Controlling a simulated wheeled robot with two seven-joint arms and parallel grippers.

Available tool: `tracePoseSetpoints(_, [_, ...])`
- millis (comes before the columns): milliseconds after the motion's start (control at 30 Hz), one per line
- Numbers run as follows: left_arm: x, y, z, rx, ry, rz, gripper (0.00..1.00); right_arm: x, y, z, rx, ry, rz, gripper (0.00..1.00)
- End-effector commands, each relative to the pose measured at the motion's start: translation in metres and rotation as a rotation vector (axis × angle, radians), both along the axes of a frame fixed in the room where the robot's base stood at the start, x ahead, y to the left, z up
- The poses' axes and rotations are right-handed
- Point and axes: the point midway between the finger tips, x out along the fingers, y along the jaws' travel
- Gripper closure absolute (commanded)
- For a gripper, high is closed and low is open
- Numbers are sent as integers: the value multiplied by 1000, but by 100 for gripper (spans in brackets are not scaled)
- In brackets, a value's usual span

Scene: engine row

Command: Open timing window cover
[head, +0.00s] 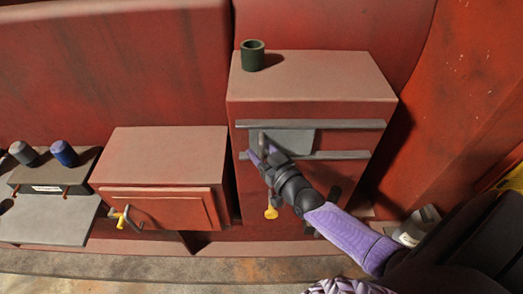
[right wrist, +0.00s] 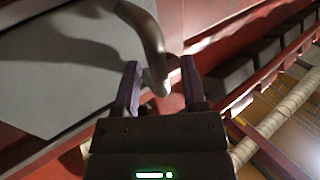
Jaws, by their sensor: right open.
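The timing window cover, a grey plate (head: 298,142), sits between an upper rail (head: 345,124) and a lower rail (head: 345,155) on the front of the tall red box, toward the rails' left end. My right gripper (head: 262,150) is in front of the plate's left part and hides some of it. In the right wrist view the plate (right wrist: 50,85) fills the left side. A curved grey handle (right wrist: 151,40) comes down from the top, its end between the open fingers of my right gripper (right wrist: 160,72). Whether a finger touches it I cannot tell. My left gripper is out of view.
A dark green cup (head: 252,57) stands on the tall box (head: 320,82). A lower red box (head: 160,158) with a hinged-looking front panel and a yellow-and-grey handle (head: 122,217) is to the left. A yellow knob (head: 271,212) hangs below the rails. The rails' right part is clear.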

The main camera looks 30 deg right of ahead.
Motion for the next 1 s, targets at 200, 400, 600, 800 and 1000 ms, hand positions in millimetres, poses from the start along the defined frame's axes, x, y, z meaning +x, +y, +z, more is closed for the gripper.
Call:
tracePoseSetpoints(200, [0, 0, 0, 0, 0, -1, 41, 3, 0, 0, 0, 1, 0, 46])
tracePoseSetpoints(400, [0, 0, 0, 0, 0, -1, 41, 2, 0, 0, 0, 1, 0, 76])
tracePoseSetpoints(600, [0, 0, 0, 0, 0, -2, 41, 2, 0, 0, 0, 1, 0, 100])
tracePoseSetpoints(800, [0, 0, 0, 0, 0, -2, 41, 2, 0, 0, 0, 1, 0, 100])
tracePoseSetpoints(1000, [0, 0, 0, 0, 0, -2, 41, 2, 0, 0, -1, 1, 0, 100])
